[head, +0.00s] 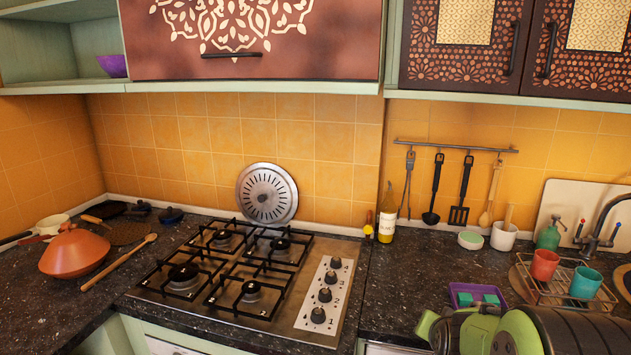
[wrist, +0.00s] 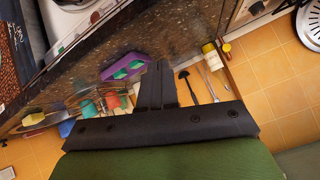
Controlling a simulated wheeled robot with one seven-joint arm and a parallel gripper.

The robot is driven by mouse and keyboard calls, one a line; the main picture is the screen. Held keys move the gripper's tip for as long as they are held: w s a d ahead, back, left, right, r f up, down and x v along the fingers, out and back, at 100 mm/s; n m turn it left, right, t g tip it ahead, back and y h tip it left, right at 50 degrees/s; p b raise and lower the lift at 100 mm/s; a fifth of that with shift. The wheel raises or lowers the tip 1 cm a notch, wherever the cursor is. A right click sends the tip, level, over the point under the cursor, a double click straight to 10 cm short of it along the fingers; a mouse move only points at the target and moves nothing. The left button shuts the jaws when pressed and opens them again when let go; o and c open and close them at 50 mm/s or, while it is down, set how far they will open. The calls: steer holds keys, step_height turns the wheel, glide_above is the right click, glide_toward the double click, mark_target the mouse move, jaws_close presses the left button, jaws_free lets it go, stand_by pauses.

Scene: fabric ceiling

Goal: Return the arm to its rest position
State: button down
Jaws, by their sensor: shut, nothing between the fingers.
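My gripper (wrist: 158,68) shows in the wrist view with its two dark fingers pressed together. Nothing is between them. In the head view my green and black arm fills the lower right corner, over the front of the right counter. I cannot make out the fingertips there. In the wrist view the fingers overlap the picture of the counter near the purple tray (wrist: 108,72), which holds green sponges. I cannot tell how far above the counter they are.
A gas hob (head: 345,270) is set in the dark counter. An orange tagine (head: 75,252) stands left. A dish rack (head: 540,292) with cups, a purple tray (head: 456,303) and an oil bottle (head: 387,226) are right. Utensils hang from a rail (head: 460,146). Cabinets (head: 250,40) overhang the counter.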

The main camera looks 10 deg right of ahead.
steer(key=s+a+r+n+g+y, duration=0.15)
steer(key=s+a+r+n, duration=0.4)
steer(key=a, duration=0.55)
steer(key=s+a+r+n+g+y, duration=0.1)
steer(key=s+a, duration=0.3)
steer(key=s, duration=0.5)
steer(key=s+a+r+n+g+y, duration=0.1)
steer(key=s+a+n+y, duration=0.1)
steer(key=s+a, duration=0.3)
steer(key=s+n, duration=0.1)
steer(key=s, duration=0.2)
steer(key=shift+s+a+r, duration=0.15)
steer(key=shift+s+r, duration=0.1)
steer(key=shift+s, duration=0.15)
